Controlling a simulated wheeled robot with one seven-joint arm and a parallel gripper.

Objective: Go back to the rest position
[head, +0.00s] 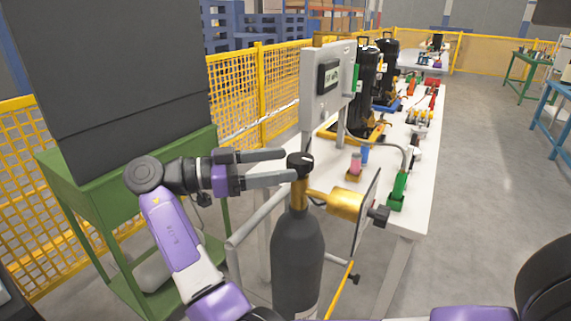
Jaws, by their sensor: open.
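My gripper (288,165) is at the end of my purple and grey arm, left of the middle in the head view. Its two grey fingers are spread apart and point right. The fingertips are close to the black knob (300,160) on top of a dark gas cylinder (297,250). Nothing is seen held between the fingers. I cannot tell whether a fingertip touches the knob. A brass valve body (342,203) sticks out to the right below the knob.
A grey tube frame (258,220) stands beside the cylinder. A long white table (425,165) with compressors (366,90), fittings and a grey control box (327,82) runs behind it. A green stand (75,185) with a dark panel is at left. Yellow mesh fence (240,90) lies behind.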

